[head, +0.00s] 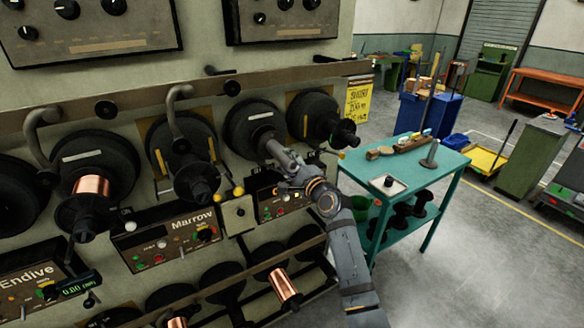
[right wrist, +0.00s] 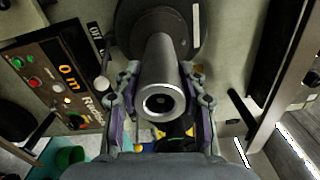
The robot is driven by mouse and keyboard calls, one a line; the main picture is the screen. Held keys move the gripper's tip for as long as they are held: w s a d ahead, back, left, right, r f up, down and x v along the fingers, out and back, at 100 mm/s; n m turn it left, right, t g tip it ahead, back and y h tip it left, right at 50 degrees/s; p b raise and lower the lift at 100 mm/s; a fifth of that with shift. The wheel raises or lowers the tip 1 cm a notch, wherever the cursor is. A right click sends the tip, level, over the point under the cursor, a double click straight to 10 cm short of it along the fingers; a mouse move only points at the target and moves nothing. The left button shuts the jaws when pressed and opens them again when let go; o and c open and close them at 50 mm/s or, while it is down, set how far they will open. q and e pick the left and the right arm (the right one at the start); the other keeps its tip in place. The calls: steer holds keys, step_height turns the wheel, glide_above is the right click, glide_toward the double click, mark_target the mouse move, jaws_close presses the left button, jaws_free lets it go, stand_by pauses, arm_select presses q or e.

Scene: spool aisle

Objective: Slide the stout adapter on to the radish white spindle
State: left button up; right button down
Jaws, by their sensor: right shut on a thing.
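The stout adapter (head: 281,156) is a grey metal tube. My right gripper (head: 295,180) is shut around it in front of the machine wall. In the right wrist view the adapter (right wrist: 160,85) lies between both fingers of the right gripper (right wrist: 160,115), its open, dark-bored end facing the camera. Its far end meets the dark round flange (head: 248,122) of the spindle with a white strip, which also shows in the right wrist view (right wrist: 196,30). The spindle shaft is hidden, so I cannot tell how far the adapter is over it. My left gripper is out of view.
The Radish panel (right wrist: 62,85) is left of the gripper in the right wrist view. Another dark spindle (head: 315,115) sits close on the right. A teal cart (head: 450,163) stands further right, with a grey adapter (head: 430,155) on top. The floor in front is clear.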

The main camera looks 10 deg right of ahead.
steer(key=shift+b+x, duration=0.5)
steer(key=shift+x, duration=1)
steer(key=c, duration=1.2)
jaws_free()
steer(key=shift+w+a, duration=0.1)
steer(key=shift+w, duration=0.1)
steer(key=o, duration=0.5)
steer(key=shift+s, duration=0.1)
steer(key=shift+r, duration=0.1)
